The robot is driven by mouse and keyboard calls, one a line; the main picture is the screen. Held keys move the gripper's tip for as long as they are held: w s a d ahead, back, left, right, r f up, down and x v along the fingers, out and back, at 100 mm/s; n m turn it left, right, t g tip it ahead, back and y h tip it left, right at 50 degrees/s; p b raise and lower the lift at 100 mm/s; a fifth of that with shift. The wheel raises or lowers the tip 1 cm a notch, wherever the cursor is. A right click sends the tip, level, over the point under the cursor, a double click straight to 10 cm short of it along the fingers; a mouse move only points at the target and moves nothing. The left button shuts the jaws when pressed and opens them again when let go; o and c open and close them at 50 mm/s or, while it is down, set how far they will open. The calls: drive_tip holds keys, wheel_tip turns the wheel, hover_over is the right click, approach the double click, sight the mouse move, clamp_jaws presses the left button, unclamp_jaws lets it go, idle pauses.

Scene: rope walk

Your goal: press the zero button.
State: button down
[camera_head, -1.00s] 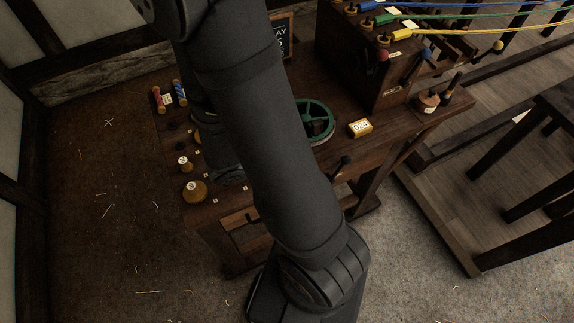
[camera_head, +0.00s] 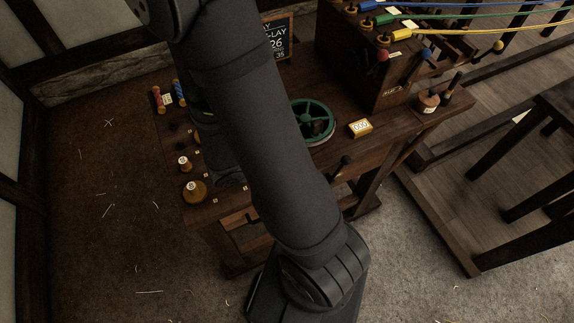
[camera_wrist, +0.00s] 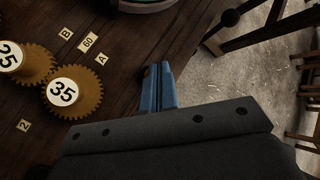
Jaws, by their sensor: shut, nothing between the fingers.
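My gripper (camera_wrist: 158,88) shows in the wrist view as two blue fingers, shut together with nothing between them, over the dark wooden bench top (camera_wrist: 125,30). In the head view my arm hides it. A yellow-framed counter (camera_head: 361,127) on the bench appears to read 000. I cannot make out the zero button in either view; the fingers or my arm may hide it.
In the wrist view, brass gears marked 35 (camera_wrist: 72,92) and 25 (camera_wrist: 22,62) lie left of the fingers. A green wheel (camera_head: 313,121), a black-knobbed handle (camera_head: 345,161), a chalkboard (camera_head: 277,38) and a wooden cabinet (camera_head: 362,65) stand around the bench.

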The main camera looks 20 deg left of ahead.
drive_tip(key=shift+r, duration=0.9)
drive_tip(key=shift+r, duration=2.5)
drive_tip(key=shift+f, duration=0.1)
drive_tip(key=shift+r, duration=2)
drive_tip(key=shift+f, duration=0.1)
